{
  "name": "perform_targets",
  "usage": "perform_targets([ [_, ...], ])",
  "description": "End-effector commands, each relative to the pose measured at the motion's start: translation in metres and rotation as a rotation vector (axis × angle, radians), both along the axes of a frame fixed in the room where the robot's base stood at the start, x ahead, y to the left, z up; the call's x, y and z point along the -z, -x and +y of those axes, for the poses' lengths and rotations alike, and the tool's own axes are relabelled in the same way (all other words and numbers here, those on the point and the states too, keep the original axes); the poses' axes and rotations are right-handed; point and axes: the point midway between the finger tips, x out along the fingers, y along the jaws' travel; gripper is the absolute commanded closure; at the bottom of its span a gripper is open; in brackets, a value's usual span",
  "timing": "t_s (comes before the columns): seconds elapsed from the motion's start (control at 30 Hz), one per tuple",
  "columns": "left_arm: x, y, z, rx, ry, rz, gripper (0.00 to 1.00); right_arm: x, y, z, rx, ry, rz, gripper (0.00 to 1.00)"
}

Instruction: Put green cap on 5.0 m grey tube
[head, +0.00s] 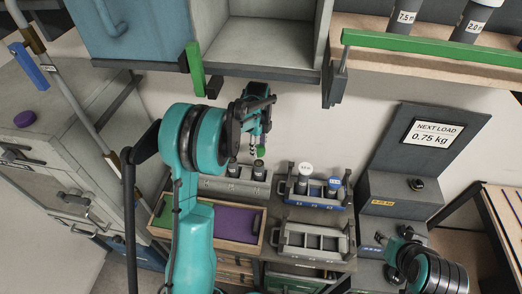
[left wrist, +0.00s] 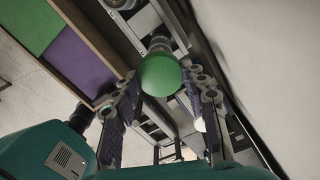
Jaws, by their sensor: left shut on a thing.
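The green cap (head: 260,150) hangs from my left gripper (head: 256,132), which is shut on it. In the left wrist view the cap (left wrist: 160,75) sits between the two fingers of the left gripper (left wrist: 160,92). Two dark tubes, a left one (head: 234,166) and a right one (head: 259,168), stand upright in a grey block (head: 215,184). The cap is above the right tube; whether they touch is unclear. I cannot read which one is the 5.0 m tube. My right arm is at the lower right; its gripper (head: 384,240) is small and unclear.
A tray with green and purple pads (head: 262,226) lies in front of the block. A rack (head: 345,200) with white-topped and blue-topped tubes stands to the right, above an empty grey rack (head: 312,240). A shelf (head: 258,50) overhangs behind. A sign (head: 435,134) reads 0.75 kg.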

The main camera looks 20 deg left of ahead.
Motion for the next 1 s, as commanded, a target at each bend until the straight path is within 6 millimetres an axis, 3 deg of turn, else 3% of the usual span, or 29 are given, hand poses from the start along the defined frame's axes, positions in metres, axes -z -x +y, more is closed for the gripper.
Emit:
perform_targets([
  [0.63, 0.056, 0.000, 0.000, 0.000, 0.000, 0.000, 0.72, 0.036, 0.000, 0.000, 0.000, 0.000, 0.000, 0.60],
  [1.0, 0.062, 0.000, 0.000, 0.000, 0.000, 0.000, 0.72, 0.040, 0.000, 0.000, 0.000, 0.000, 0.000, 0.60],
])
